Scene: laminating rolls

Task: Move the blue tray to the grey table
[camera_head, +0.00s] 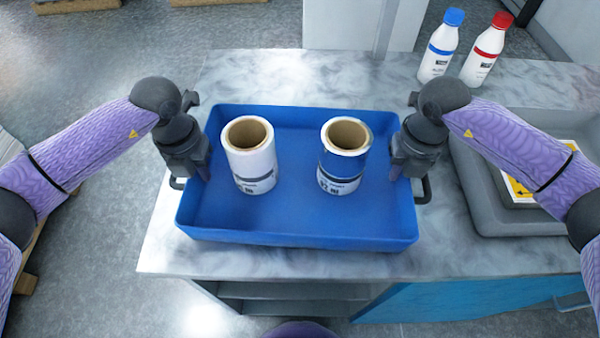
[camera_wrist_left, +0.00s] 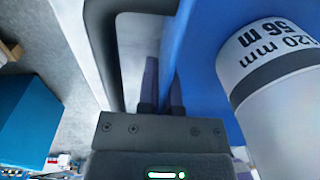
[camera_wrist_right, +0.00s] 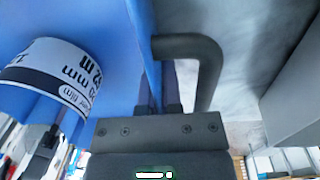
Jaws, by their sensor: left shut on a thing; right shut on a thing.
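The blue tray (camera_head: 300,238) sits over the marbled grey table (camera_head: 230,262) in the head view; I cannot tell whether it touches the top. Two rolls stand upright in it: a white roll (camera_head: 252,160) on the left and a blue-and-white roll (camera_head: 342,160) on the right. My left gripper (camera_head: 203,175) is shut on the tray's left side wall, beside a dark handle (camera_wrist_left: 125,45). My right gripper (camera_head: 397,172) is shut on the right side wall, beside the other handle (camera_wrist_right: 195,45). Both wrist views show the fingers straddling the blue wall.
A grey tray (camera_head: 470,200) with a yellow-and-white item (camera_head: 525,190) lies close on the right. A blue-capped bottle (camera_head: 440,48) and a red-capped bottle (camera_head: 486,50) stand at the back right. Open floor (camera_head: 90,230) lies to the left.

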